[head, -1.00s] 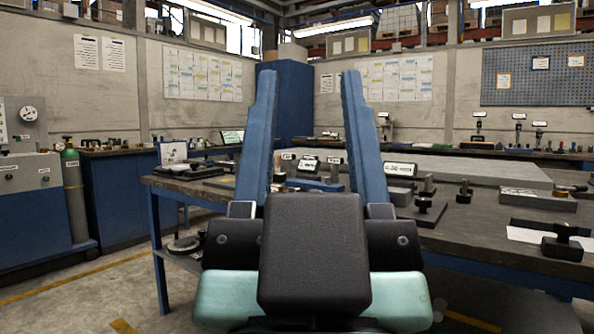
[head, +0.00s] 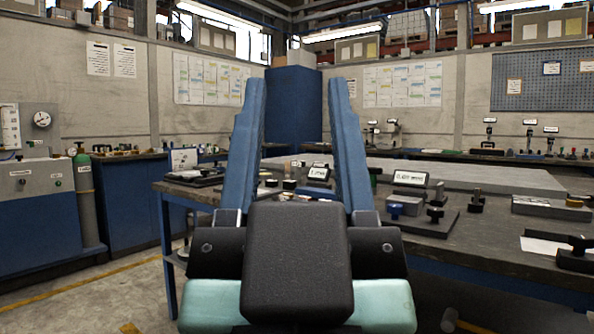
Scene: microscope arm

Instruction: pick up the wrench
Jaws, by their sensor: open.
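My gripper (head: 297,82) fills the lower middle of the head view. Its two long blue fingers point up and away, spread apart with nothing between them. They stand in front of the near workbench (head: 480,226) and hide part of its top. I cannot make out a wrench for certain; the tools on the benches are small, and some are behind the fingers.
The near dark-topped workbench carries a long grey plate (head: 470,177), a small sign (head: 410,178) and several dark fixtures. A blue cabinet (head: 294,105) stands behind. A green gas cylinder (head: 85,200) stands at left. Floor at lower left is clear.

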